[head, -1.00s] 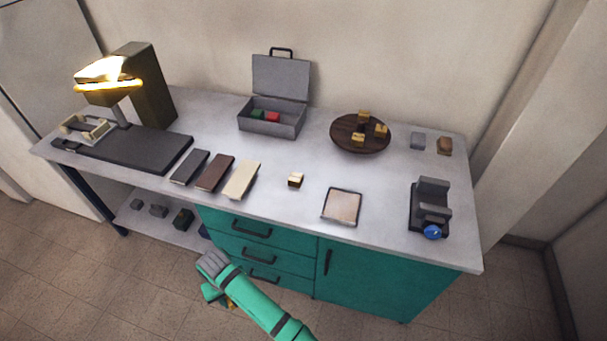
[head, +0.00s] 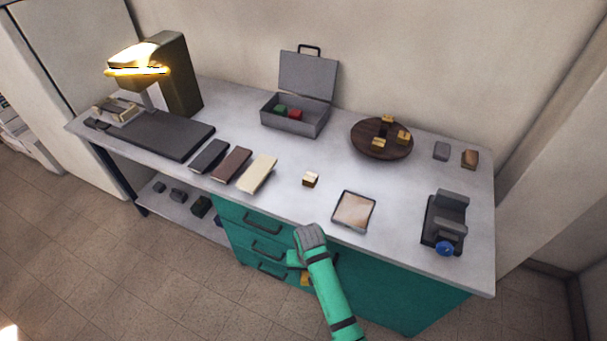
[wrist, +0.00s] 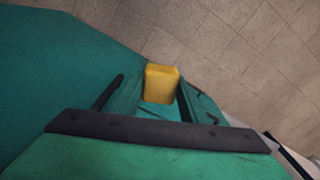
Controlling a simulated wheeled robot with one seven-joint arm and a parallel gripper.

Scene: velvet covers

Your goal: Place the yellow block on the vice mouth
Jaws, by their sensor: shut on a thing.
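The yellow block (wrist: 161,83) sits between the fingers of my gripper (wrist: 155,95) in the wrist view. My gripper is shut on it. In the head view my gripper (head: 304,276) is in front of the teal cabinet, below the counter's front edge, and only a bit of yellow shows there. The vice (head: 446,220) is dark grey with a blue knob (head: 445,248). It stands near the right end of the counter, to the right of my gripper and apart from it.
A square tray (head: 354,211) lies between my gripper and the vice. A small wooden block (head: 310,179), a round dark board (head: 364,149) with several yellow blocks, an open grey toolbox (head: 292,117) and flat slabs (head: 232,164) are on the counter (head: 410,187). Bare counter surrounds the vice.

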